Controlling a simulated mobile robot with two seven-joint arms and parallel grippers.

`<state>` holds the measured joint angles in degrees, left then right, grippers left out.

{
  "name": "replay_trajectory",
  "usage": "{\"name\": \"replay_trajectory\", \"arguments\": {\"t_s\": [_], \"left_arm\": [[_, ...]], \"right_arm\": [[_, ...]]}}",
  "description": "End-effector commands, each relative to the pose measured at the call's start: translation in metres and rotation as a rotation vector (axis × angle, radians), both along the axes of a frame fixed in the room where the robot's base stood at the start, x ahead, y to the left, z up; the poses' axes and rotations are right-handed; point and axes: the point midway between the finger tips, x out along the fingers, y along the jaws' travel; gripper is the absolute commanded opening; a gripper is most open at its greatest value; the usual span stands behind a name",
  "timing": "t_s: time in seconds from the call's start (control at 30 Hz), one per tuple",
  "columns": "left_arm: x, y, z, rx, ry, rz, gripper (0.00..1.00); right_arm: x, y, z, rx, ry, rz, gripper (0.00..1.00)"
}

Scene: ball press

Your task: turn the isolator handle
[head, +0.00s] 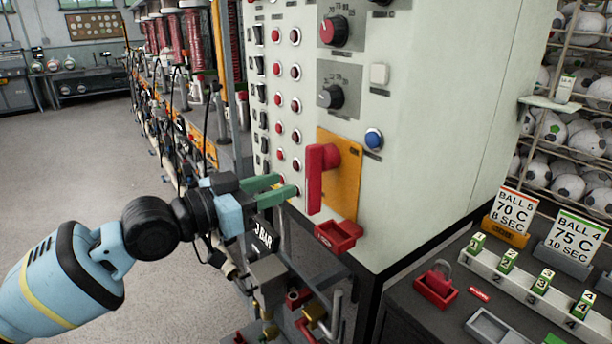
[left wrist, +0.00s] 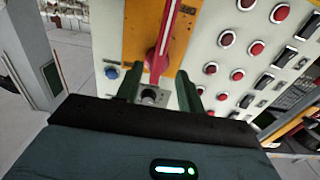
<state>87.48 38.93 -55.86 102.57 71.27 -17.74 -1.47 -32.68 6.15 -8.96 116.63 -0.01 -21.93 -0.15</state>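The red isolator handle (head: 315,182) sits on a yellow plate (head: 349,190) on the side of the pale control cabinet. Its lever hangs roughly straight down from the pivot. My left gripper (head: 279,190) is just left of the handle's lower part in the head view, its green fingers apart and empty. In the left wrist view the handle (left wrist: 168,38) is beyond the open fingers (left wrist: 158,92), roughly in line with the gap between them. I cannot tell whether any finger touches it. My right gripper is out of view.
A small red tray (head: 337,236) juts from the cabinet below the handle. Dials (head: 333,30) and a blue button (head: 373,139) are above it. Pipes and valves (head: 300,300) are low in front. A side table holds a red padlock (head: 440,276) and numbered green blocks (head: 508,261).

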Motion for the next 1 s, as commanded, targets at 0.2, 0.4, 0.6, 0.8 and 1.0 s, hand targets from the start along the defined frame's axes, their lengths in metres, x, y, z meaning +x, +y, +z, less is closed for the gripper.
{"name": "replay_trajectory", "arguments": {"t_s": [0.2, 0.4, 0.6, 0.8, 1.0], "left_arm": [[0.019, -0.028, 0.002, 0.000, -0.003, -0.002, 0.38], [0.034, -0.048, 0.001, -0.001, -0.001, -0.001, 0.38], [0.040, -0.056, 0.001, 0.000, -0.002, -0.001, 0.38], [0.040, -0.056, 0.000, 0.001, -0.002, -0.001, 0.38], [0.040, -0.056, 0.000, 0.001, -0.002, -0.001, 0.19]], "right_arm": [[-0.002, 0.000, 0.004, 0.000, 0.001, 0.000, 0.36], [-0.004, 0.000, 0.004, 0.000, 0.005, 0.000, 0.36], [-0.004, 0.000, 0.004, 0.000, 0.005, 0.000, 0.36], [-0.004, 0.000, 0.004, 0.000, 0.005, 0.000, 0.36], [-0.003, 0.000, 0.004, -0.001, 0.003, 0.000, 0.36]]}}
